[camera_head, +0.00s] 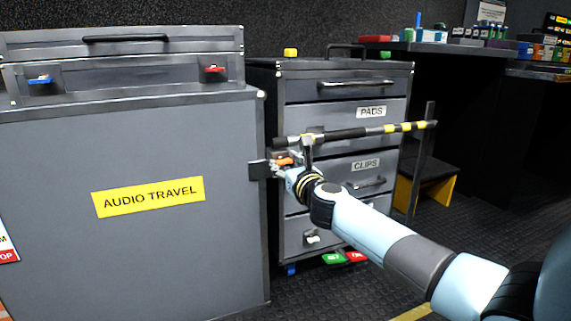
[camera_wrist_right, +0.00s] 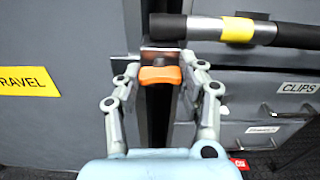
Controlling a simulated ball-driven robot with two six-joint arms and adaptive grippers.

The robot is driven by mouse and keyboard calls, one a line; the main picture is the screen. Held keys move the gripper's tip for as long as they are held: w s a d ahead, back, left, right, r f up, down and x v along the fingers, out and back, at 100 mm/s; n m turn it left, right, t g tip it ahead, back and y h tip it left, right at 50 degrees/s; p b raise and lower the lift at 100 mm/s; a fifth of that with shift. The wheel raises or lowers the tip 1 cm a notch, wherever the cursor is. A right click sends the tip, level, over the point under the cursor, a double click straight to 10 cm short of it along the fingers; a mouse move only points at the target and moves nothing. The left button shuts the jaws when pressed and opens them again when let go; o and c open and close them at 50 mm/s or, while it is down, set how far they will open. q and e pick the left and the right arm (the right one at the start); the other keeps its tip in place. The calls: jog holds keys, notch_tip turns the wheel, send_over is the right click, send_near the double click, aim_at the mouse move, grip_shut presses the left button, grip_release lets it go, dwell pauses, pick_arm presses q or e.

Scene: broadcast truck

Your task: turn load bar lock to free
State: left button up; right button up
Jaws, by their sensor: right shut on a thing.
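The load bar (camera_head: 360,132), black with yellow bands, runs across the front of the drawer cabinet. It also shows in the right wrist view (camera_wrist_right: 285,35). The load bar lock, an orange handle (camera_wrist_right: 160,76), sits below the bar's left end on a metal bracket (camera_wrist_right: 160,55); in the head view its orange handle (camera_head: 284,161) is small and partly covered by my gripper. My right gripper (camera_wrist_right: 160,72) is shut on the orange handle, a finger on each side. It reaches the lock from the right in the head view (camera_head: 281,165). My left gripper is not in view.
A grey AUDIO TRAVEL case (camera_head: 150,240) stands close on the left. The drawer cabinet (camera_head: 330,90) with PADS and CLIPS labels stands behind the bar. An upright post (camera_head: 423,165) is at the bar's right end. The floor (camera_head: 370,285) is open in front of the cabinet.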

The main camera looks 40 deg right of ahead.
jog(key=shift+n+p, duration=0.3)
jog(key=shift+n, duration=0.4)
jog(key=n+p, duration=0.1)
jog(key=n, duration=0.2)
jog(key=shift+n, duration=0.3)
jog(key=n+p, duration=0.1)
jog(key=n, duration=0.3)
jog(key=shift+p, duration=0.3)
jog(key=n+p, duration=0.1)
jog(key=n, duration=0.3)
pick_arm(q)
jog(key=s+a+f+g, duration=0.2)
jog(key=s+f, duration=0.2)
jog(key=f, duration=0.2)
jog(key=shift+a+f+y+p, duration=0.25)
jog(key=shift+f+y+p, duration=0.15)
pick_arm(e)
jog(key=shift+f+n, duration=0.1)
jog(key=shift+n, duration=1.4)
jog(key=o, duration=1.2)
jog(key=shift+c, duration=0.2)
